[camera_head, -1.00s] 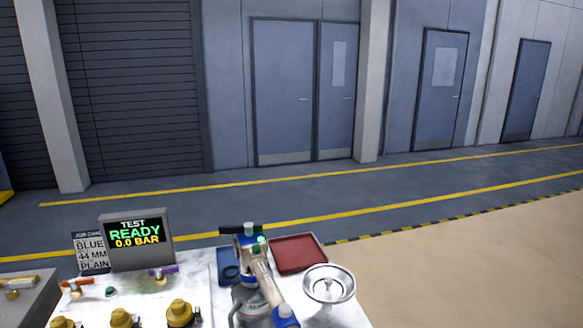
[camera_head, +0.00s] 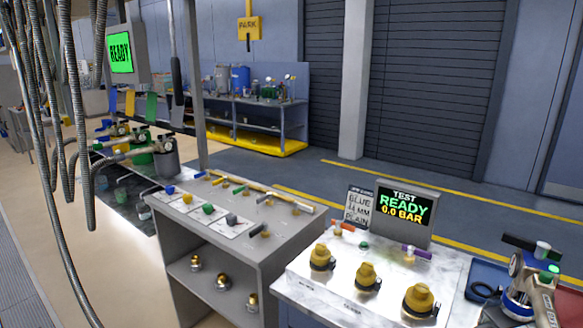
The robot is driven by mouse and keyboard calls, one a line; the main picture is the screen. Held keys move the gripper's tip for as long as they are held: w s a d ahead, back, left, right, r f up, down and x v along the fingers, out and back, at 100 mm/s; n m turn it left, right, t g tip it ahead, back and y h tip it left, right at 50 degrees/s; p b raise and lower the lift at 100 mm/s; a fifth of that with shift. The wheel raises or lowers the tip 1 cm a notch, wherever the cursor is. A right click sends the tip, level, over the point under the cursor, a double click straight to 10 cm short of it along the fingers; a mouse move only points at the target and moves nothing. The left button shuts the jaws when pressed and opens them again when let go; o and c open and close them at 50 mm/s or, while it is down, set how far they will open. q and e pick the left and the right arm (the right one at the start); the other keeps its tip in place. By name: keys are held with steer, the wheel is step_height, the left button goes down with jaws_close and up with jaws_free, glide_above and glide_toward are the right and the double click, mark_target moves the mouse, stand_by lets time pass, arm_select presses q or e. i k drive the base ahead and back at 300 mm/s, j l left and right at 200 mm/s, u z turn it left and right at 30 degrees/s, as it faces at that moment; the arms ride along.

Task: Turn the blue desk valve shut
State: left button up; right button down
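The white desk (camera_head: 455,268) is at the lower right. An orange-handled valve (camera_head: 342,227) and a purple-handled valve (camera_head: 415,252) sit on it, near several yellow-brass fittings (camera_head: 420,299). I make out no blue-handled valve on this desk. On the grey bench (camera_head: 285,245) to the left, a blue knob (camera_head: 170,190) stands at the left end of a row of coloured knobs, with several small valves behind it. The desk's screen (camera_head: 405,208) reads TEST READY 0.0 BAR. The card (camera_head: 358,205) reads BLUE 44 MM PLAIN.
Coiled hoses (camera_head: 65,190) hang at the left. Open floor lies behind the benches, before a shelf (camera_head: 255,115).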

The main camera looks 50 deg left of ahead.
mark_target(206, 172)
steer(key=u, duration=2.3)
steer(key=i+z, duration=0.1)
steer(key=z, duration=0.6)
steer(key=i+j+z, duration=0.35)
steer(key=j, duration=0.3)
steer(key=i+j+z, duration=0.15)
steer(key=j, duration=0.2)
steer(key=i+j+z, duration=0.2)
steer(key=j, duration=0.15)
steer(key=i+j+z, duration=0.15)
steer(key=j, duration=0.25)
steer(key=k+l, duration=0.05)
